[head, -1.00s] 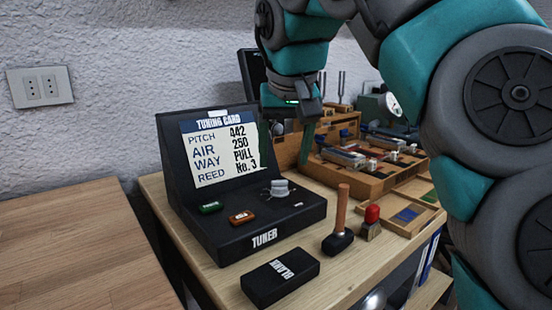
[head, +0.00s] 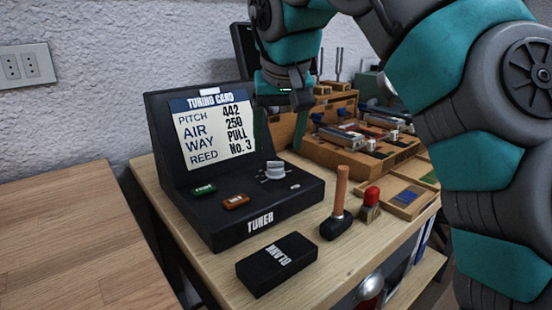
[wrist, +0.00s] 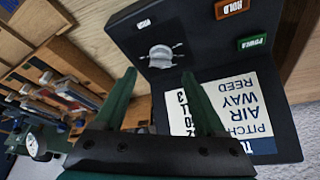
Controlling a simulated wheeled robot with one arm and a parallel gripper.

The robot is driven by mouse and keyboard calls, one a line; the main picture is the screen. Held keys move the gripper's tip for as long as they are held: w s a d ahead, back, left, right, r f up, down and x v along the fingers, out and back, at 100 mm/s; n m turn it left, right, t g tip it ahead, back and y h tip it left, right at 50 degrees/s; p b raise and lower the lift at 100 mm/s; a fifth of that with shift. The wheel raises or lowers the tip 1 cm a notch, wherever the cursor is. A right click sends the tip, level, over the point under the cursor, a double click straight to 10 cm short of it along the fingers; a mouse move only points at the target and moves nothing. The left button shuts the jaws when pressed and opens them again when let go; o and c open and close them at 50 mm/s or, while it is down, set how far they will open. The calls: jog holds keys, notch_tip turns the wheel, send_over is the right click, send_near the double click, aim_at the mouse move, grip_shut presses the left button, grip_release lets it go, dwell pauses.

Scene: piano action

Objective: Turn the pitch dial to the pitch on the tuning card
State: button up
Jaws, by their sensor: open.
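The black tuner (head: 262,212) stands on the bench with a tuning card (head: 215,135) on its upright panel. The card reads pitch 442, air 250, way pull, reed No. 3. The silver pitch dial (head: 274,170) sits on the tuner's sloped top; its setting is too small to read. The dial also shows in the wrist view (wrist: 160,56), beyond my fingertips. My gripper (head: 283,140) is above and behind the dial, beside the card's right edge. In the wrist view its two green fingers (wrist: 158,80) are apart, with nothing between them, and do not touch the dial.
A green button (head: 204,189) and an orange button (head: 236,202) are left of the dial. A black box (head: 278,264), a mallet (head: 337,215) and a red-topped piece (head: 370,203) stand in front and right. A wooden case (head: 345,158) is behind.

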aim_at(276, 163)
jog(key=shift+x, duration=2.8)
jog(key=shift+r, duration=0.1)
grip_shut()
